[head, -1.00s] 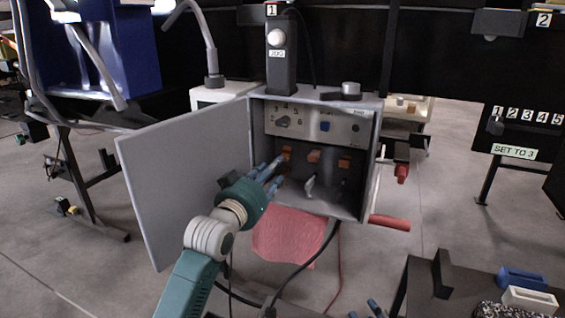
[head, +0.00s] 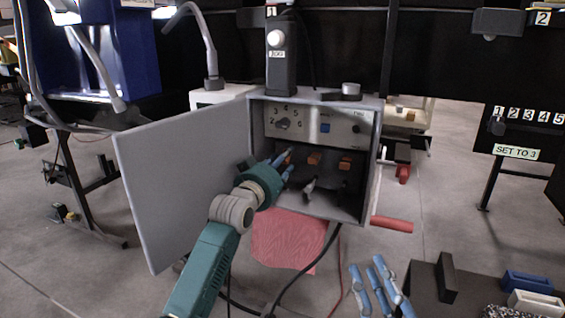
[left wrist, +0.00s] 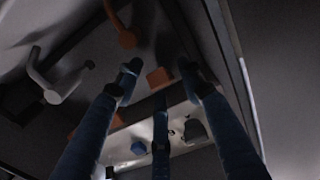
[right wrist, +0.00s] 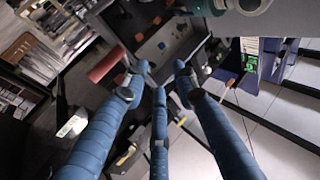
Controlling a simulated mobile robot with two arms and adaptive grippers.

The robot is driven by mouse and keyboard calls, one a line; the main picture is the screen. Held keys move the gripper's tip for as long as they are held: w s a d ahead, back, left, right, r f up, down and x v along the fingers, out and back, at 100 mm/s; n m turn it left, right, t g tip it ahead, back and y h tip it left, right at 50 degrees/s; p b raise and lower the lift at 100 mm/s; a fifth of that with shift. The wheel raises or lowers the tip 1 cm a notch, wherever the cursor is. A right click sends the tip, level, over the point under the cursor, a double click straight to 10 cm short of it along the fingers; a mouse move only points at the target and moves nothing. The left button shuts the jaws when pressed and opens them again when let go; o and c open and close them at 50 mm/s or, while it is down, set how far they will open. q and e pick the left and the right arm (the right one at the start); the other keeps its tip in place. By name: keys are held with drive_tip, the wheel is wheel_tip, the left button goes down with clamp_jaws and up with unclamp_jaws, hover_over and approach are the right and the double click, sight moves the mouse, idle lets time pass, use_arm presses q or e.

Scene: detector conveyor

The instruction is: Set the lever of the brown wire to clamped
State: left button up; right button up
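A grey control box (head: 372,150) stands open, with several parts inside. Three orange levers sit in a row: left (head: 288,158), middle (head: 314,159) and right (head: 345,162). My left gripper (head: 282,164) is inside the box at the left lever. In the left wrist view its spread fingers (left wrist: 160,84) are around or just in front of an orange lever (left wrist: 160,77); contact cannot be told. A brown wire end (left wrist: 127,36) and a grey one (left wrist: 52,90) show beyond. My right gripper (head: 376,282) is open and empty, right of the box, low in the head view.
The box's open door (head: 185,180) stands left of my left arm. A panel with a knob (head: 284,123) and blue button (head: 325,127) is above the levers. A red handle (head: 392,224) sticks out at the right. A dark table (head: 425,285) with bins is at lower right.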

use_arm(q)
clamp_jaws()
